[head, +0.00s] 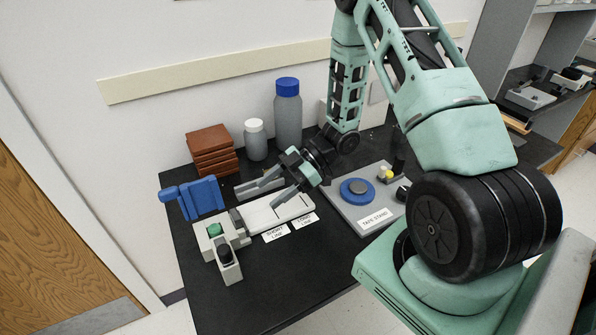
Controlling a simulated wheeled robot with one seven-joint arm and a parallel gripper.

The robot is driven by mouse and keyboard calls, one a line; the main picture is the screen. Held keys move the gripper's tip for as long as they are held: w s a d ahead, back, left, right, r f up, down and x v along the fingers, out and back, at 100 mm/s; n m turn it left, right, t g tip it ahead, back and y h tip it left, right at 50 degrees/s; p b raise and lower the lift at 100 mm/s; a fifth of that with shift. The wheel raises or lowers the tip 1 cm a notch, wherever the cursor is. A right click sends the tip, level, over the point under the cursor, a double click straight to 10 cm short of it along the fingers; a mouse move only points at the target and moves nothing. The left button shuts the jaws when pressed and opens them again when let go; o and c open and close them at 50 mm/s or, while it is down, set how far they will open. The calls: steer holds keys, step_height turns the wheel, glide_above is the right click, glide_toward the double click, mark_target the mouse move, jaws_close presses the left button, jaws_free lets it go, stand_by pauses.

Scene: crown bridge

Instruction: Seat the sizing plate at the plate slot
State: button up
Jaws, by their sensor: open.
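A blue plate-like piece (202,197) with a small tab on its left stands upright at the left end of the table; it may be the sizing plate, but I cannot be sure. Beside it is a pale fixture (207,243) with a green button, a black knob and a grey block. A white flat bed (262,216) runs right from the fixture, with labels reading "SHORT LINE" and "LONG LINE" in front. I cannot make out the plate slot clearly. My gripper (256,198) is open over the white bed, its fingers pointing left, apart from the blue piece with nothing visible between them.
A grey tape stand (345,212) with a blue disc (357,191) is right of the bed. Brown stacked blocks (212,150), a white-capped bottle (255,141) and a taller blue-capped bottle (288,115) stand behind. The black table (270,280) is clear in front.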

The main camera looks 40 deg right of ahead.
steer(key=v, duration=0.8)
steer(key=shift+d+b, duration=0.15)
steer(key=shift+b, duration=0.25)
steer(key=shift+r, duration=0.1)
steer(key=w+a+r+m+t+h, duration=0.2)
steer(key=w+a+r+t+h, duration=0.25)
steer(key=w+a, duration=0.45)
steer(key=a+r+m+h, duration=0.3)
steer(key=a+r+h, duration=0.2)
steer(key=a, duration=0.1)
steer(key=s+a+r+m+g+h, duration=0.1)
steer(key=s+a+g, duration=0.2)
steer(key=s, duration=1.1)
steer(key=s+a+r+m+g+h, duration=0.1)
steer(key=s+a+g, duration=0.3)
steer(key=s, duration=1)
steer(key=shift+s+a+r+m, duration=0.45)
steer(key=shift+a+r, duration=0.25)
steer(key=shift+a, duration=0.3)
steer(key=shift+w+h, duration=0.1)
steer(key=shift+h, duration=0.15)
